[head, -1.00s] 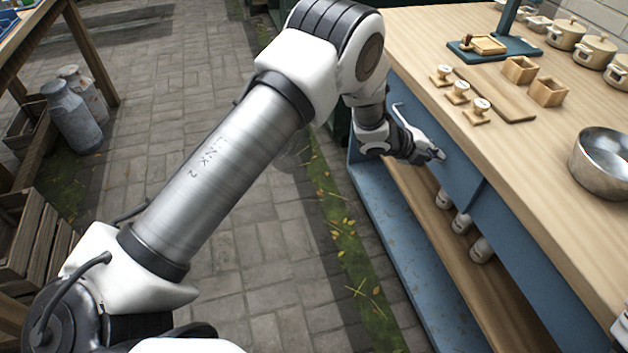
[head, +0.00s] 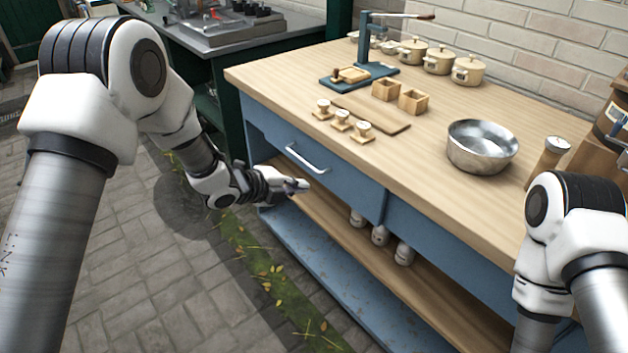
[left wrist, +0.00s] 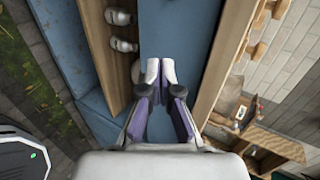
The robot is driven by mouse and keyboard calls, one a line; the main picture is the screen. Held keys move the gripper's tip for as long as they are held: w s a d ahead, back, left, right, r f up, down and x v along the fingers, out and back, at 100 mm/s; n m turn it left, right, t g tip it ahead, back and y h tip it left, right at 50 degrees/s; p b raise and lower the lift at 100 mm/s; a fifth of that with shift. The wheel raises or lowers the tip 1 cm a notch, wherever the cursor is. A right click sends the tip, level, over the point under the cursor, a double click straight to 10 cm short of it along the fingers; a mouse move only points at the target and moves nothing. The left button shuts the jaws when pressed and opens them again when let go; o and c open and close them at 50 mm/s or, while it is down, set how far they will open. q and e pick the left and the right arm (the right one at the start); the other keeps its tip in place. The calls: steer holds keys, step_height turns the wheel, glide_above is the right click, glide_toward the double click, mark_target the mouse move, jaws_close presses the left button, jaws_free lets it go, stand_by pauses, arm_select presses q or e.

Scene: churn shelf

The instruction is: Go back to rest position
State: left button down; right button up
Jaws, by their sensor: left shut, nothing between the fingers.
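My left gripper (head: 296,185) is shut and empty in front of the blue workbench, just below the metal handle (head: 306,158) of its drawer. In the left wrist view the two fingertips (left wrist: 160,72) are together in front of the blue drawer front (left wrist: 175,30). My right arm (head: 575,240) shows at the right edge of the head view, but its gripper is out of the picture.
The wooden worktop (head: 285,85) carries a metal bowl (head: 482,147), wooden stamps (head: 342,120), small wooden boxes (head: 413,101), a blue press (head: 365,60) and cream pots (head: 468,70). White bottles (head: 380,235) stand on the lower shelf. Paving (head: 170,285) lies open at the left.

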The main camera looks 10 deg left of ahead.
arm_select(q)
steer(key=s+a+f+n+g+y+p, duration=0.1)
steer(key=s+f+n+g+p, duration=0.2)
steer(key=s+f, duration=0.45)
steer(key=s+a+f+n+g+y+p, duration=0.1)
steer(key=s+f+n+p, duration=0.35)
steer(key=s, duration=0.55)
steer(key=s+a+f+n+g+y+p, duration=0.1)
steer(key=s+a+n+g+y, duration=0.1)
steer(key=s+n, duration=0.7)
steer(key=s+a+f+n+g+y+p, duration=0.1)
steer(key=s+a+n+g+y, duration=0.2)
steer(key=s+a+n, duration=0.3)
steer(key=s+n, duration=0.4)
steer(key=s, duration=0.3)
steer(key=shift+s+a+f+y+p, duration=0.15)
steer(key=shift+a+f+y+p, duration=0.2)
steer(key=shift+a+f+y, duration=0.05)
